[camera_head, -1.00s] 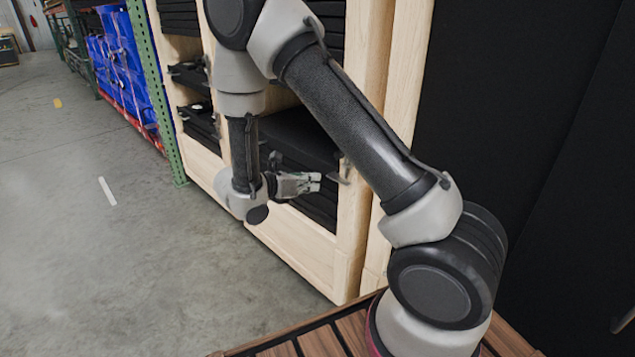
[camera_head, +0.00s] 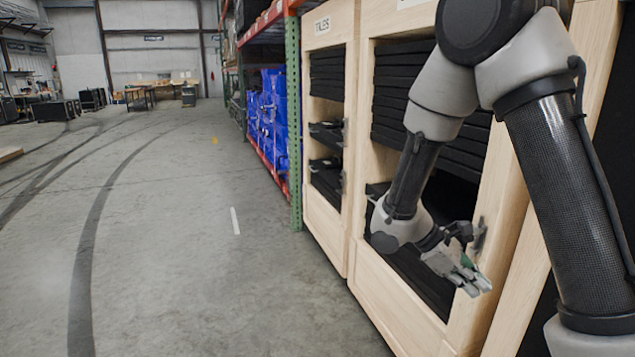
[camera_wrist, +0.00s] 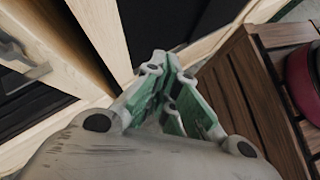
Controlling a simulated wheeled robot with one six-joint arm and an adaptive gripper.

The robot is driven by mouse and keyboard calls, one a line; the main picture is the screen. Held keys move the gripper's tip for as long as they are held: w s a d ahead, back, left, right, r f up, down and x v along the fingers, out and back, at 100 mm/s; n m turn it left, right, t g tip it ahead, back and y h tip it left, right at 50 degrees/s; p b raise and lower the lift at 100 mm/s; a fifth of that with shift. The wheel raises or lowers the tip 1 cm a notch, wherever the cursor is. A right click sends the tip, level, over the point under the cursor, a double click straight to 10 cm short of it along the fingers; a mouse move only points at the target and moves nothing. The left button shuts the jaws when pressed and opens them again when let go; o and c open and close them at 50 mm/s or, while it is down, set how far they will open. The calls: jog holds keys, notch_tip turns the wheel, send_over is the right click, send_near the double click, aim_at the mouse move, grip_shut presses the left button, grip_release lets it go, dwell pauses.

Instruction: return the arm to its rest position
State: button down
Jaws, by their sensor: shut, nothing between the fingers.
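My gripper (camera_head: 472,281) hangs at the end of my bent arm, in front of the wooden cabinet (camera_head: 455,335) on the right of the head view. Its fingers are together with nothing between them. In the wrist view the gripper (camera_wrist: 165,65) shows greenish finger pads close together, in front of the cabinet's pale wood frame. In the head view the fingers overlap the cabinet's front post; whether they touch it I cannot tell.
The concrete floor (camera_head: 165,260) on the left is clear. A brown slatted surface (camera_wrist: 240,85) shows in the wrist view.

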jog(key=s+d+r+m+t+y, duration=0.1)
jog(key=s+r+m+t+y, duration=0.2)
jog(key=s+r+m, duration=0.3)
jog(key=s+d+r+m+t+y, duration=0.1)
jog(key=s+r+m+t+y, duration=0.3)
jog(key=r, duration=0.9)
jog(key=s+m+y, duration=0.2)
jog(key=s, duration=0.1)
jog(key=shift+s+t, duration=0.3)
jog(key=shift+s, duration=0.1)
jog(key=shift+r, duration=0.1)
